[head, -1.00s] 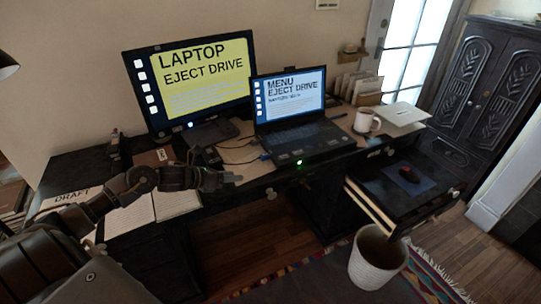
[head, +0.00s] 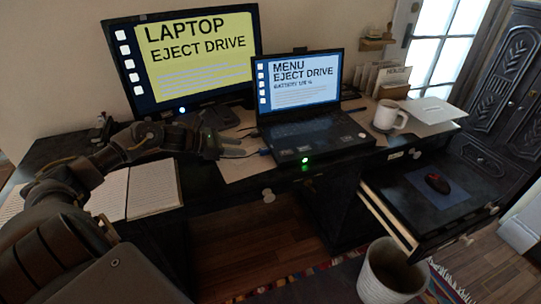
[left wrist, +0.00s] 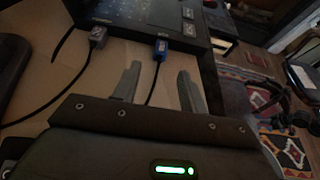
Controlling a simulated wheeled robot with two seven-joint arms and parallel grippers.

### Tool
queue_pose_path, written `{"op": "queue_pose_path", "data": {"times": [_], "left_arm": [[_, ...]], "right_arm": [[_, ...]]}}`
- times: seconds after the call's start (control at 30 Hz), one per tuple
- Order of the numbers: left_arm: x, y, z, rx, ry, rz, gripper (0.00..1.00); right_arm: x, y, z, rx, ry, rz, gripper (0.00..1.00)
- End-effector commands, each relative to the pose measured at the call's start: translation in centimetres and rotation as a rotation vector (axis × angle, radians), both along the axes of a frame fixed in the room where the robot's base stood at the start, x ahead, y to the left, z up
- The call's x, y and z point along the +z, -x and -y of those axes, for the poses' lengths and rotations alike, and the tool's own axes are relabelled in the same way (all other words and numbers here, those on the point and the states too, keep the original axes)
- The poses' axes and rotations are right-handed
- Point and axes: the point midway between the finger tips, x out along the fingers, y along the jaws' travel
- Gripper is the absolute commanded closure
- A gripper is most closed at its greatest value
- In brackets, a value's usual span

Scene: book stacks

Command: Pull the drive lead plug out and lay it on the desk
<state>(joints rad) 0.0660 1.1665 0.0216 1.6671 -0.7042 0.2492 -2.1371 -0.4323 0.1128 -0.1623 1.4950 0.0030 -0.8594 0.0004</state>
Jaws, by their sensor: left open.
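The laptop (head: 310,133) stands open on the desk (head: 235,184), its screen reading "MENU EJECT DRIVE". A blue plug (head: 265,152) is at the laptop's left side; it also shows in the left wrist view (left wrist: 161,48), seated at the laptop edge with a dark lead running back between my fingers. A grey plug (left wrist: 97,36) on another dark cable sits at the same edge. Which one is the drive lead plug is not labelled. My left gripper (head: 240,147) is open and empty, its fingers (left wrist: 160,74) short of the blue plug, one on each side of its lead. My right gripper is not in view.
A monitor (head: 190,55) stands behind. An open notebook (head: 150,190) lies at left. A white mug (head: 388,116) and papers are right of the laptop. An open drawer (head: 388,218) holds a mouse (head: 437,184). A bin (head: 390,275) stands on the floor.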

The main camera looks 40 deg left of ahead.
Motion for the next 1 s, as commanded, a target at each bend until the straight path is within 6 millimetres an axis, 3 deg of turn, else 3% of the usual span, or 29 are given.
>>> {"op": "queue_pose_path", "data": {"times": [0.47,0.9,1.0], "left_arm": [[-0.2,-0.3,0.3,-0.001,0.002,0.000,0.58],[-2.4,-4.0,2.8,0.002,0.000,0.001,0.58],[-2.7,-4.4,3.1,0.001,0.000,0.002,0.58]], "right_arm": [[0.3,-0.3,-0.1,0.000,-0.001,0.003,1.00],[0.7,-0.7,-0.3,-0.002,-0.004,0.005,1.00],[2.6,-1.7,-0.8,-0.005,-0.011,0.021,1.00]]}}
